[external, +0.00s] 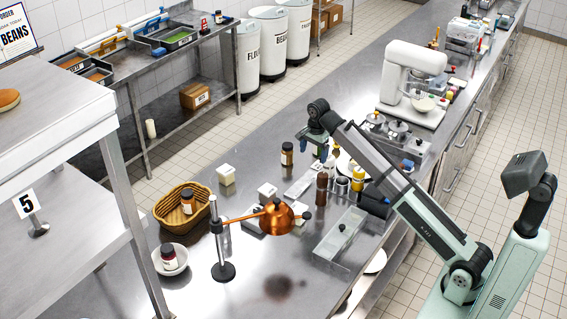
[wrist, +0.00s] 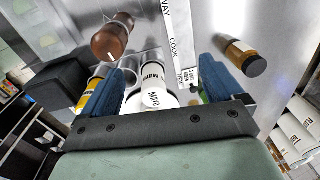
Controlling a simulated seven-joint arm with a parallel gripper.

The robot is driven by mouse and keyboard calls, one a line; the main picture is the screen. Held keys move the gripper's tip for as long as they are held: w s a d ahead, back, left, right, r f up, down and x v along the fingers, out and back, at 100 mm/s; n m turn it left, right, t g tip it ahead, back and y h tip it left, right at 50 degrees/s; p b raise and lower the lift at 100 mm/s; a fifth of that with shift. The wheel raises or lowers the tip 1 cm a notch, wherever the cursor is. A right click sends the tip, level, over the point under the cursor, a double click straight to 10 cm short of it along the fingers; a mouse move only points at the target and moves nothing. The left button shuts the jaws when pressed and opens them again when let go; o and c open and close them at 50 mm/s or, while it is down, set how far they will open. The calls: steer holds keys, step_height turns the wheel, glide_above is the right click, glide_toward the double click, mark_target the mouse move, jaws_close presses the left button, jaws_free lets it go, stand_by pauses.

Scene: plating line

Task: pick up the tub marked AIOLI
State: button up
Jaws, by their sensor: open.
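No label reading AIOLI is legible in either view. Small white tubs stand on the steel counter in the external view: one at the back (external: 227,174), one in the middle (external: 266,192) and one by the copper lamp (external: 299,208); their labels are too small to read. My gripper (external: 315,147) is above the counter, right of these tubs. In the wrist view my gripper (wrist: 158,85) is open, its blue fingers spread. A white container marked MAYO (wrist: 155,98) shows between the fingers, apparently below them; nothing is held.
A brown pepper mill (wrist: 112,38), a dark-capped jar (wrist: 243,58) and a yellow bottle (wrist: 94,84) stand close around my gripper. The copper lamp (external: 276,217) and a clear bin (external: 340,239) are nearer the front. A wicker basket (external: 166,211) holds a jar at the left.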

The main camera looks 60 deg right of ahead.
steer(key=y, duration=0.2)
glide_toward(298, 207)
steer(key=r, duration=0.1)
steer(key=shift+n+g, duration=0.4)
steer(key=shift+w+a+f, duration=0.1)
steer(key=shift+a+f, duration=0.25)
steer(key=shift+f, duration=1.9)
steer(key=shift+a+f, duration=0.3)
steer(key=shift+f, duration=1.95)
steer(key=shift+w+a+f, duration=0.1)
steer(key=shift+a+f, duration=0.25)
steer(key=shift+f, duration=1.95)
steer(key=shift+c, duration=0.2)
steer(key=c, duration=1.1)
steer(key=shift+r, duration=0.15)
steer(key=shift+c, duration=0.2)
